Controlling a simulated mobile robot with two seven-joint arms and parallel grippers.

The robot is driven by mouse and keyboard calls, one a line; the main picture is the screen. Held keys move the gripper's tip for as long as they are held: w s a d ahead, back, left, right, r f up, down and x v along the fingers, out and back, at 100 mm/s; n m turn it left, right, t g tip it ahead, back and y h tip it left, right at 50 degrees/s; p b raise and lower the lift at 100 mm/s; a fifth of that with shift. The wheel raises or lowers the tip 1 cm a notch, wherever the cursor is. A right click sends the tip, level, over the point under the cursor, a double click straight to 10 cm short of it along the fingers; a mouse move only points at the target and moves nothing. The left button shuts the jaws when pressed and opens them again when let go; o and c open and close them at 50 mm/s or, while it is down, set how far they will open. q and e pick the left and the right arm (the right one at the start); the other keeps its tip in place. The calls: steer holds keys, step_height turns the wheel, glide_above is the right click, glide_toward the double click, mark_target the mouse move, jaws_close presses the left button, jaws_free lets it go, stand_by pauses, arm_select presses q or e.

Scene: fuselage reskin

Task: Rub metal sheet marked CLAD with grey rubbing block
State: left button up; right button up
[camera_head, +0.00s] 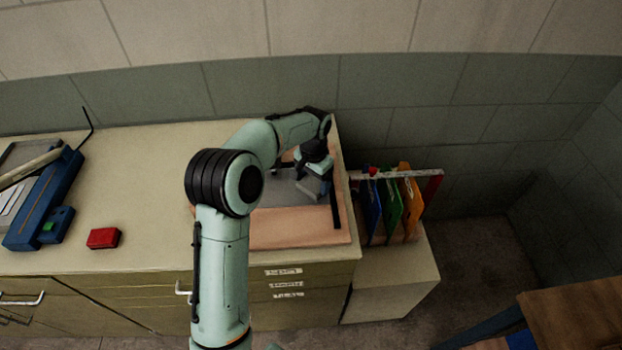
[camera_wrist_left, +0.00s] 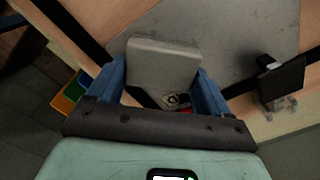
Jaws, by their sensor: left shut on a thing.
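The grey rubbing block (camera_wrist_left: 163,62) sits between the two blue fingers of my left gripper (camera_wrist_left: 162,84), which is shut on it. In the head view my left gripper (camera_head: 318,182) is over the right part of the grey metal sheet (camera_head: 275,192). The sheet lies on a pinkish-brown board (camera_head: 300,237) and also shows in the wrist view (camera_wrist_left: 248,25). The block overlaps the sheet there; I cannot tell whether they touch. No CLAD marking is readable, and my arm hides part of the sheet. My right gripper is not in view.
A black strip (camera_head: 335,205) runs along the board's right side. A black clamp-like piece (camera_wrist_left: 282,78) shows at the wrist view's right. A rack with coloured hanging folders (camera_head: 390,207) stands right of the counter. A red block (camera_head: 103,238) and a blue tool (camera_head: 45,205) are at left.

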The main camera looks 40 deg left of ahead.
arm_select(q)
steer(key=shift+w+r+p, duration=0.25)
steer(key=shift+r+p, duration=0.05)
steer(key=shift+r, duration=0.95)
steer(key=shift+s+a+r+p, duration=0.2)
steer(key=shift+s+r+p, duration=0.15)
steer(key=shift+r, duration=0.65)
steer(key=shift+w+d+r+p, duration=0.15)
steer(key=shift+r+p, duration=0.15)
steer(key=shift+r, duration=1.5)
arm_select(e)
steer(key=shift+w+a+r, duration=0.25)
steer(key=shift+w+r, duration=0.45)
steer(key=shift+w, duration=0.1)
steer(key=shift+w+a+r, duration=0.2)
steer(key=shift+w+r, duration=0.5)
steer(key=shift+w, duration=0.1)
